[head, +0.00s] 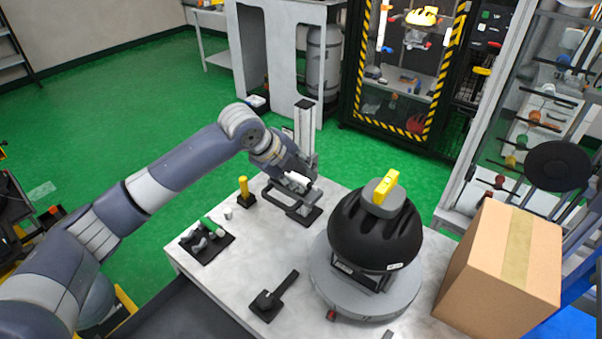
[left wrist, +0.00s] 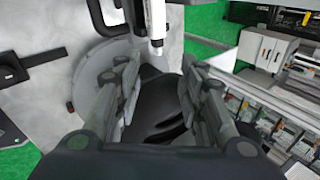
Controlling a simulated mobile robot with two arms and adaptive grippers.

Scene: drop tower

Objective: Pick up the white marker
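A white cylinder that looks like the white marker (left wrist: 157,18) shows at the top of the left wrist view, pointing down with a darker lower end. A small white piece (head: 300,178) beside my left gripper in the head view may be the same marker. My left gripper (head: 297,180) is at the black and grey upright stand (head: 303,135) at the table's far edge. In the left wrist view its two fingers (left wrist: 157,72) are apart, with nothing between the pads. The marker lies beyond the fingertips; whether the stand holds it I cannot tell. My right gripper is not in view.
A black dome with a yellow top (head: 373,232) stands on a round grey base (head: 322,272). A black tray (head: 207,243) holds small grey and green parts. A yellow peg (head: 243,187) and a black lever (head: 272,298) are on the table (head: 235,275). A cardboard box (head: 500,262) stands right.

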